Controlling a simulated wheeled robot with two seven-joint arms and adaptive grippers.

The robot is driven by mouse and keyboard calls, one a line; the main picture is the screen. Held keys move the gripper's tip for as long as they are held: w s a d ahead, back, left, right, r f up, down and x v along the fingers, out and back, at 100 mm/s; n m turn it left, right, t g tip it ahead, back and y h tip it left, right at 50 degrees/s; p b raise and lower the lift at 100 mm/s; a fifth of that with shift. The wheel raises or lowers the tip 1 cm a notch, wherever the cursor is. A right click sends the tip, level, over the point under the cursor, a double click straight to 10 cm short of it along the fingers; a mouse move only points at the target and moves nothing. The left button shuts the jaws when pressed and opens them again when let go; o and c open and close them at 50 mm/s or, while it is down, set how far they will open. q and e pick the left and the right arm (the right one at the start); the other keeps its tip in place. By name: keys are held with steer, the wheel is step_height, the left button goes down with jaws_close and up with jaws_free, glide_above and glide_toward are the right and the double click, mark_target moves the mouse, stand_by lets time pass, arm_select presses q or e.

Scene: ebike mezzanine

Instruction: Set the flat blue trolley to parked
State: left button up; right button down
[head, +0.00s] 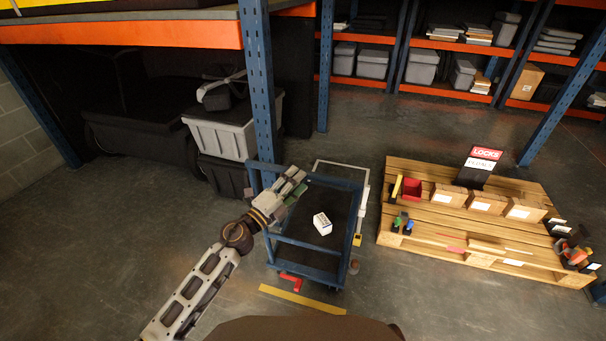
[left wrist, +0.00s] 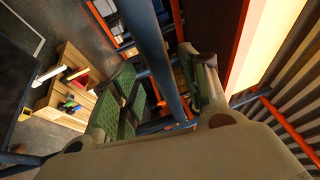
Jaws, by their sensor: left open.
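The flat blue trolley (head: 300,218) stands on the floor in the middle of the head view, with a dark deck and blue rails. A small white box (head: 322,223) lies on its deck. A red pedal-like part (head: 290,282) sticks out low at its near end. My left gripper (head: 297,186) is over the trolley's far left part; whether it touches a rail I cannot tell. In the left wrist view its green-padded fingers (left wrist: 165,92) are apart, with a blue post (left wrist: 155,50) showing beyond and between them. My right gripper is out of view.
A wooden pallet (head: 440,242) with boxes, a red bin and a "LOCKS" sign stands to the right. A blue rack upright (head: 261,90) rises close behind the trolley, near grey crates (head: 220,133). A yellow strip (head: 300,299) marks the floor in front. Floor at left is clear.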

arm_select(q)
steer(key=shift+x, duration=1.85)
jaws_close()
